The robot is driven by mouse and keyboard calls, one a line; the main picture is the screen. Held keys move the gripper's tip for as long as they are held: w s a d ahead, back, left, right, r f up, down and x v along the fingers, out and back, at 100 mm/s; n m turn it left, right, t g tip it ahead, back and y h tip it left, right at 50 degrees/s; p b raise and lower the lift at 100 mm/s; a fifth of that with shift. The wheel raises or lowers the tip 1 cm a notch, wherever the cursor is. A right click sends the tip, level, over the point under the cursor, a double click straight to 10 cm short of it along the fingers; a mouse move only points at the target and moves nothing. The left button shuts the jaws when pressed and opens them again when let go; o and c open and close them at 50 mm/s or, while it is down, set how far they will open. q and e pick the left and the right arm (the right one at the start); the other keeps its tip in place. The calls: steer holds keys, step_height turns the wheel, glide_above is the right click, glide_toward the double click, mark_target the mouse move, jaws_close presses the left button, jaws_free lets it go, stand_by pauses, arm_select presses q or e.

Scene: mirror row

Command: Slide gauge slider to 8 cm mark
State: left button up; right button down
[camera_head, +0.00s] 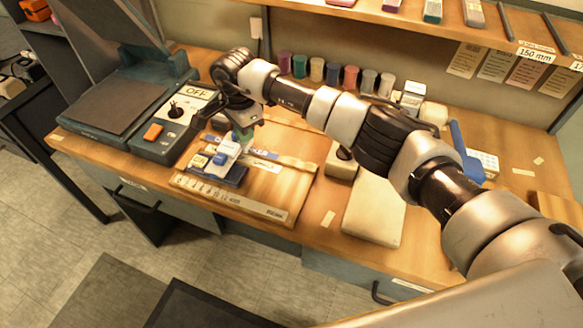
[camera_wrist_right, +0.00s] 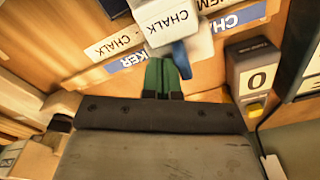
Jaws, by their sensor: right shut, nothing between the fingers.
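The gauge is a wooden board (camera_head: 293,175) on the bench with a pale numbered scale (camera_head: 250,206) along its front edge. A white and blue block (camera_head: 222,158), which looks like the slider, sits behind the scale's left part; its exact mark cannot be read. My right gripper (camera_head: 243,136) is just behind this block, its green fingers pointing down. In the right wrist view the shut, empty fingers (camera_wrist_right: 165,74) are close to a blue piece (camera_wrist_right: 182,58) beside a white block marked CHALK (camera_wrist_right: 170,22). Contact cannot be told. My left gripper is out of view.
A grey machine with an OFF panel (camera_head: 195,93) stands left of the board. A beige pad (camera_head: 373,210) and a small box (camera_head: 340,162) lie to its right. Several coloured jars (camera_head: 318,69) line the back wall. My right arm crosses over the bench.

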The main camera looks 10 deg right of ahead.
step_height(320, 180, up, 7)
steer(key=d+p, duration=0.1)
steer(key=p, duration=0.3)
steer(key=shift+s, duration=0.35)
stand_by(0.6)
